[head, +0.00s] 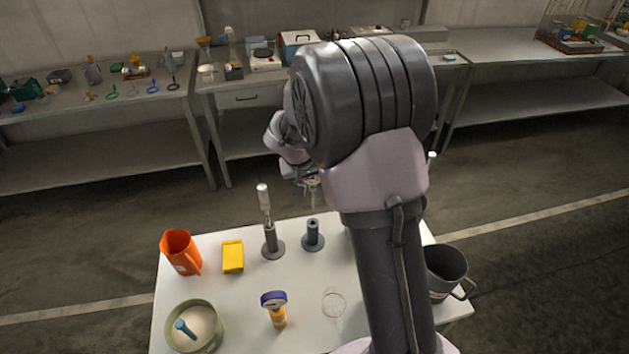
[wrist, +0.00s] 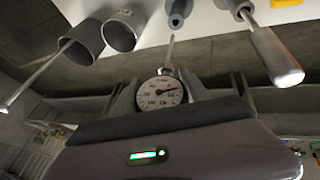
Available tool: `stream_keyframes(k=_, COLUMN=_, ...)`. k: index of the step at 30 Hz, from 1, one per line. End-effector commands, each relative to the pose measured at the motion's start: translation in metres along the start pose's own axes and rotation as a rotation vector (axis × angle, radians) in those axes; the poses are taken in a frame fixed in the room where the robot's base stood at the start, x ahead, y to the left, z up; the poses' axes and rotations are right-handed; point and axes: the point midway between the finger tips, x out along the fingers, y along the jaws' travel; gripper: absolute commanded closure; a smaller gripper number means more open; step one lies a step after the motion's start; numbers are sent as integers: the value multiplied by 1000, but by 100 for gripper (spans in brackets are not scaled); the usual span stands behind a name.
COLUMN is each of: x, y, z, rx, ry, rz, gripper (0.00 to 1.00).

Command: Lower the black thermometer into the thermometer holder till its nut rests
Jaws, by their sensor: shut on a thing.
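The thermometer (wrist: 160,93) shows in the wrist view as a round white dial with a dark rim and a thin pale stem. My gripper (wrist: 178,92) is shut on it, with a finger on each side of the dial. In the head view my gripper (head: 309,184) is small and partly hidden behind my arm, above the table's far edge. A dark blue-grey upright holder (head: 312,236) with a round base stands on the table below it. This holder also shows in the wrist view (wrist: 177,14), close to the stem's tip. The stem appears outside it, and the exact gap cannot be told.
Beside the holder, a grey stand (head: 271,244) bears a white-handled tool (head: 264,198). An orange jug (head: 181,252), yellow box (head: 232,257), green bowl (head: 196,325), yellow-and-blue item (head: 275,308) and dark mug (head: 445,270) stand on the white table (head: 250,290).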

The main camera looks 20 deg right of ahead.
Motion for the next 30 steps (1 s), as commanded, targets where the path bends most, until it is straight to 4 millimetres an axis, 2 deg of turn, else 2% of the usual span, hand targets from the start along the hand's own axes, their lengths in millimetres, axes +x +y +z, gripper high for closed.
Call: stream_keyframes(k=30, x=72, y=-21, z=30, rx=0, ry=0, rz=0, gripper=89)
